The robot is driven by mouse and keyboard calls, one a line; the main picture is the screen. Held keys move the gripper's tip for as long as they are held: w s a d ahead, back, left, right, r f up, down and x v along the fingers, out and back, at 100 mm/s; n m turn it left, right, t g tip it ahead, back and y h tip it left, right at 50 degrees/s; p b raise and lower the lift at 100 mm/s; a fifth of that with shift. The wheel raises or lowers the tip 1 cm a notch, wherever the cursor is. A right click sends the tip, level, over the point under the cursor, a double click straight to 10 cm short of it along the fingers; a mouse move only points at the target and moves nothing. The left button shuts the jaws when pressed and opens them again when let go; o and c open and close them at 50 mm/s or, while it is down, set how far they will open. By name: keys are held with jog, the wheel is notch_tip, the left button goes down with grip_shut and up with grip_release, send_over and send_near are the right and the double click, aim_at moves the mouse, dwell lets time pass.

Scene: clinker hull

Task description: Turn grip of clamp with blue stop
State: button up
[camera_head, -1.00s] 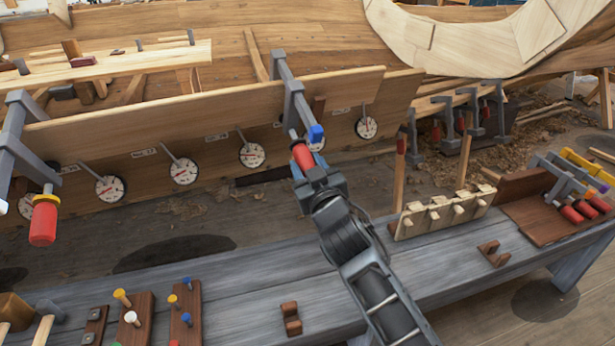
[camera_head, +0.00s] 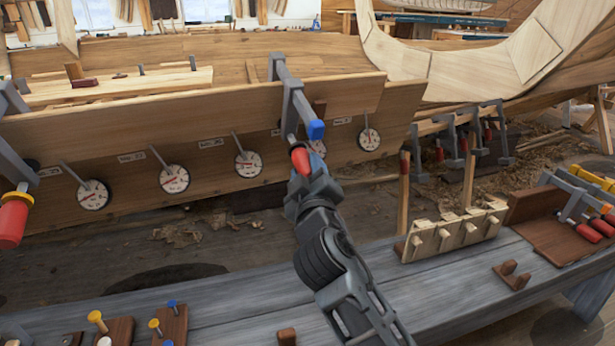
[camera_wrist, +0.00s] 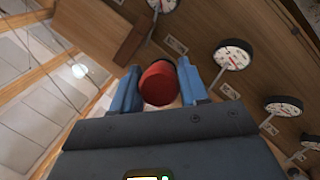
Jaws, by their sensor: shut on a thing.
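The clamp with the blue stop (camera_head: 316,129) hangs over the top edge of the hull plank, its grey bar (camera_head: 290,98) reaching down the near face. Its red grip (camera_head: 300,160) sits below the blue stop. My gripper (camera_head: 308,168) is shut on the red grip from below, and my arm hides the grip's lower end. In the wrist view the round end of the red grip (camera_wrist: 159,84) lies between the two blue fingers of my gripper (camera_wrist: 160,90).
Another clamp with a red grip (camera_head: 12,222) and yellow stop hangs at the left. Dial gauges (camera_head: 174,178) line the plank. A bench (camera_head: 230,300) in front holds a pegged wooden rack (camera_head: 455,232). Spare clamps (camera_head: 580,200) lie at its right.

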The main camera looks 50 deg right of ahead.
dwell(0.4)
jog(key=o, duration=1)
jog(key=shift+b+v, duration=0.55)
jog(key=shift+v, duration=3.35)
